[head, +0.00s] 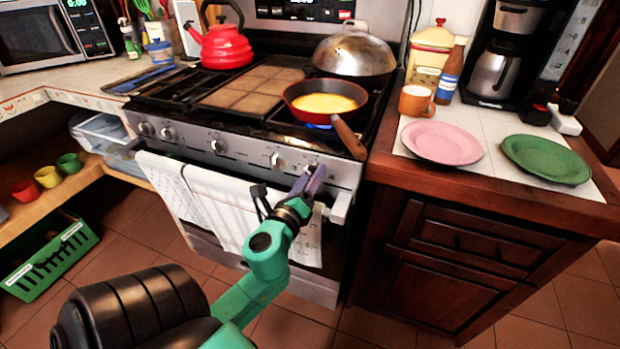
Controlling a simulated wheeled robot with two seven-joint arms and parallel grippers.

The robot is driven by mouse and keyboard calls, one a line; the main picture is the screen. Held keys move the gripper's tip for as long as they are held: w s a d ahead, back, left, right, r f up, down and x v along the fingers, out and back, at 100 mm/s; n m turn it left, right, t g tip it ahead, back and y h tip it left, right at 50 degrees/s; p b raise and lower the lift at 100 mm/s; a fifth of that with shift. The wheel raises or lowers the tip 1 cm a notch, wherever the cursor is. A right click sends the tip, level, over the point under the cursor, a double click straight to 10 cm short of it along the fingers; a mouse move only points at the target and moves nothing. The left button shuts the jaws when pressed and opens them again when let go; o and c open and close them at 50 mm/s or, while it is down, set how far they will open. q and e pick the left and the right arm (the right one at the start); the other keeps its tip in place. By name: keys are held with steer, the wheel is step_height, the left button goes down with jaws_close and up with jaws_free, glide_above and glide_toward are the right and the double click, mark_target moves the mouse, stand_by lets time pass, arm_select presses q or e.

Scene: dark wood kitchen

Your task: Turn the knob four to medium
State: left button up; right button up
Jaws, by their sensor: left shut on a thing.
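The stove front (243,152) carries a row of several silver knobs. My left gripper (311,177), with purple fingers, reaches the rightmost knob (311,166) and is shut on it. The fingers hide most of that knob, so its angle and markings cannot be read. The neighbouring knob (277,160) is free, just to the left. A blue flame (318,126) shows under the red frying pan (306,111), which holds something yellow. My right gripper is not in view.
The pan's wooden handle (348,138) juts over the stove's front edge, close above my left gripper. Towels (215,198) hang on the oven handle below. A red kettle (226,47) and a metal dome (354,52) stand at the back. The floor in front is clear.

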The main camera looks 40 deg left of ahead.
arm_select(q)
steer(key=n, duration=0.4)
steer(key=shift+n, duration=0.4)
steer(key=shift+r+n, duration=0.1)
steer(key=shift+n, duration=2.1)
steer(key=o, duration=1.3)
steer(key=shift+o, duration=0.3)
steer(key=shift+w, duration=0.15)
steer(key=shift+p, duration=0.3)
